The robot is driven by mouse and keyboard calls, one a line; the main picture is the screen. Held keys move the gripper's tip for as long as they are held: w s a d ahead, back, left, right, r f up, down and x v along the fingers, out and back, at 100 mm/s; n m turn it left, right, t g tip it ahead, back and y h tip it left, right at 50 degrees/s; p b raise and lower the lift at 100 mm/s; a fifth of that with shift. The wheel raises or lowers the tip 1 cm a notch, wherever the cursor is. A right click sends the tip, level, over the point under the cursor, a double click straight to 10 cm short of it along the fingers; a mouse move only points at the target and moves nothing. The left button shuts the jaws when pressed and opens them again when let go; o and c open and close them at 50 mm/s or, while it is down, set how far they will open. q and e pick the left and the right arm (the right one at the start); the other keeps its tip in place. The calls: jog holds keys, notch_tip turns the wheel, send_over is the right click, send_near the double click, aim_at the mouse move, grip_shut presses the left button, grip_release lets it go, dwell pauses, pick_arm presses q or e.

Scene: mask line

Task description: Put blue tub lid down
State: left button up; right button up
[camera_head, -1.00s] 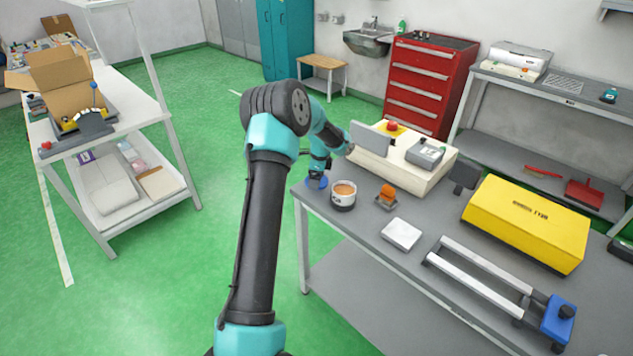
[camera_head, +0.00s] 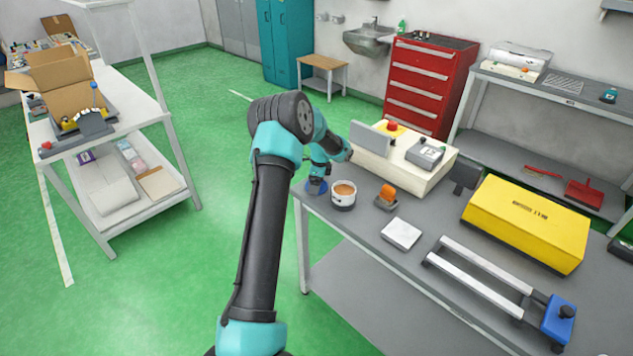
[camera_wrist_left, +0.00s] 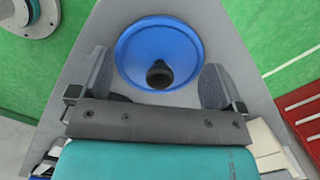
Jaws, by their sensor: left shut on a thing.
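The blue tub lid (camera_head: 311,189) is at the left corner of the grey bench, partly hidden by my left gripper (camera_head: 317,183). The left wrist view shows the lid (camera_wrist_left: 135,48) as a round blue disc with a dark central knob. I cannot tell whether the lid touches the bench top. My right gripper is not in view.
An orange-topped item (camera_head: 386,196) and a white square pad (camera_head: 401,233) lie right of the tub. A cream box (camera_head: 425,175) stands behind, and a yellow box (camera_head: 525,220) is further right. The bench edge is close to the lid.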

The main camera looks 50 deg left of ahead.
pick_arm(q)
jog(key=shift+f, duration=0.15)
jog(key=o, duration=0.5)
notch_tip(320, 180, up, 12)
jog(key=d, duration=0.1)
jog(key=shift+w, duration=0.45)
dwell(0.4)
